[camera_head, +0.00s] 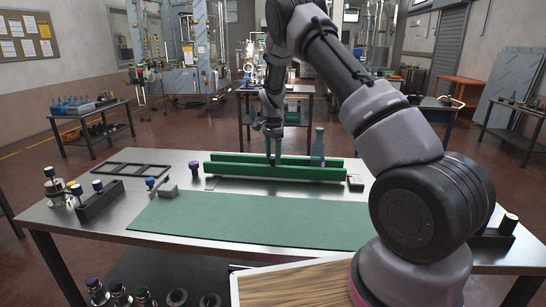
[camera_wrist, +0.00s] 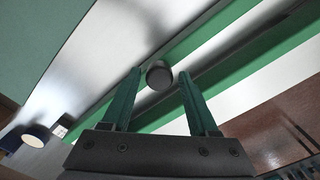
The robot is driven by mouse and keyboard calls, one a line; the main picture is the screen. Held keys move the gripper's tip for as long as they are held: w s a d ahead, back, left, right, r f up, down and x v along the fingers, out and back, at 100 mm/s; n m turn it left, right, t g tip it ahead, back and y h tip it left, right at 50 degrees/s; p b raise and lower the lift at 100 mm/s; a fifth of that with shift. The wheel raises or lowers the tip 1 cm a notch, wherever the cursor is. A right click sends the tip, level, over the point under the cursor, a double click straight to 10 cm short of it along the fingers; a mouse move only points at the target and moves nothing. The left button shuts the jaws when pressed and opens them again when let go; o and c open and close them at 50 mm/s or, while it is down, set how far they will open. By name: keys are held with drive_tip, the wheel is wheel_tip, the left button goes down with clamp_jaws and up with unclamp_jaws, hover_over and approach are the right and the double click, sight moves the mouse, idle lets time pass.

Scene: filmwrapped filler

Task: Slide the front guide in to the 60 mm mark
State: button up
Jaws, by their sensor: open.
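Two long green guide rails run side by side across the steel table, the front guide (camera_head: 300,173) nearer me and the back guide (camera_head: 230,157) behind it. In the wrist view, the front guide (camera_wrist: 205,32) is the green strip nearer the mat. A dark round knob (camera_wrist: 159,75) shows between my fingertips, seemingly on the front guide. My gripper (camera_head: 273,158) points down over the guides; in the wrist view its green fingers (camera_wrist: 161,76) are open on either side of the knob, with no clear contact. The 60 mm mark is not readable.
A bottle (camera_head: 318,148) with a green cap stands at the guides, right of my gripper. A green mat (camera_head: 250,220) covers the table front. A black frame (camera_head: 130,169) lies far left.

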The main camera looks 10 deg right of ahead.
idle(0.3)
wheel_tip(320, 180, up, 11)
idle(0.5)
drive_tip(key=s+d+r+n+t+y, duration=0.1)
drive_tip(key=s+d+r+n+t, duration=0.1)
drive_tip(key=s+r, duration=0.7)
drive_tip(key=s+d+r+n+t+y, duration=0.1)
drive_tip(key=s+d+r, duration=0.2)
drive_tip(key=s+r, duration=0.6)
drive_tip(key=s+r+n+t, duration=0.2)
drive_tip(key=s, duration=0.9)
drive_tip(key=s+r+n+t, duration=0.2)
drive_tip(key=s+r+n, duration=0.1)
drive_tip(key=s, duration=0.8)
drive_tip(key=shift+d, duration=0.45)
